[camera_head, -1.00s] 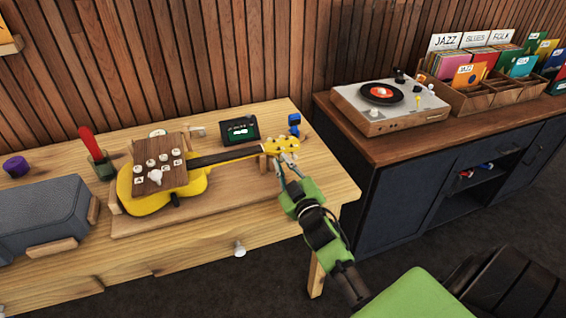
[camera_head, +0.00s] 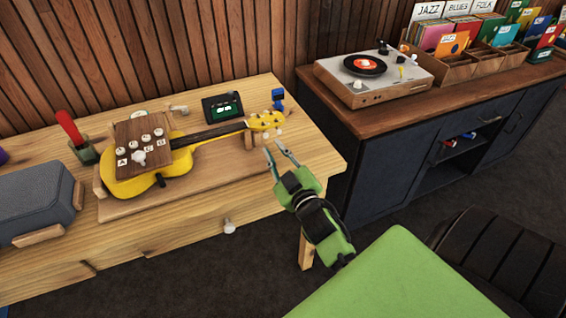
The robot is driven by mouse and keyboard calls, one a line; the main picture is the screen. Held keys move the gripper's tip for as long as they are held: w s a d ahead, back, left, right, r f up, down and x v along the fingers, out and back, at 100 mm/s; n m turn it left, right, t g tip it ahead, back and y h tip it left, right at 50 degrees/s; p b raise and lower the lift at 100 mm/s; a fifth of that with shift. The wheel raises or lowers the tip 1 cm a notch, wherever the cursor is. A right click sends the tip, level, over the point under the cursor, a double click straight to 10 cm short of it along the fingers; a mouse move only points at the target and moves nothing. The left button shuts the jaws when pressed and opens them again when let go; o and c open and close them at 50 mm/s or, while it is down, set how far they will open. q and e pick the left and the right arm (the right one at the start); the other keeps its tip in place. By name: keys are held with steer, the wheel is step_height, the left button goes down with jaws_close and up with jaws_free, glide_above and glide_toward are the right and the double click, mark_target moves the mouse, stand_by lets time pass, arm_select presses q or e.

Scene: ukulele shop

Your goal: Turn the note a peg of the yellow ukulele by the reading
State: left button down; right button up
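The yellow ukulele (camera_head: 182,182) lies on a wooden board on the table, its neck pointing right. Its headstock (camera_head: 262,121) rests at the right end, with small pale pegs along its edges; I cannot tell which is the note a peg. A wooden block (camera_head: 128,135) with white knobs, one marked A, sits over the body. A small dark tuner (camera_head: 222,108) with a lit green screen stands behind the neck; its reading is too small to tell. My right gripper (camera_head: 276,150) is open and empty, just in front of the headstock, apart from it. My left gripper is not in view.
A grey case (camera_head: 35,197) and a red-handled tool in a cup (camera_head: 70,130) are at the left. A blue clip-like object (camera_head: 278,95) stands behind the headstock. A record player (camera_head: 375,75) sits on the dark cabinet at right. The table's front right corner is clear.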

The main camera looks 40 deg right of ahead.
steer(key=v, duration=0.6)
steer(key=shift+s, duration=0.15)
steer(key=shift+a, duration=0.1)
steer(key=s+a+f+m+g+y, duration=0.2)
steer(key=s+a+f+g, duration=0.4)
steer(key=s+f+g, duration=0.3)
steer(key=s+a+f+g+y, duration=0.1)
steer(key=s+a+f+g, duration=0.1)
steer(key=s+a+g, duration=0.3)
steer(key=s+a+f+y, duration=0.1)
steer(key=s+a+f, duration=0.15)
steer(key=s, duration=0.55)
step_height(320, 180, down, 27)
steer(key=s+n+g, duration=0.1)
steer(key=s, duration=0.1)
steer(key=s+d+f+g, duration=0.1)
steer(key=s+d+f, duration=0.1)
steer(key=s+f, duration=1.3)
steer(key=shift+s+d+f+g, duration=0.25)
steer(key=shift+s+g, duration=0.05)
steer(key=shift+s, duration=0.5)
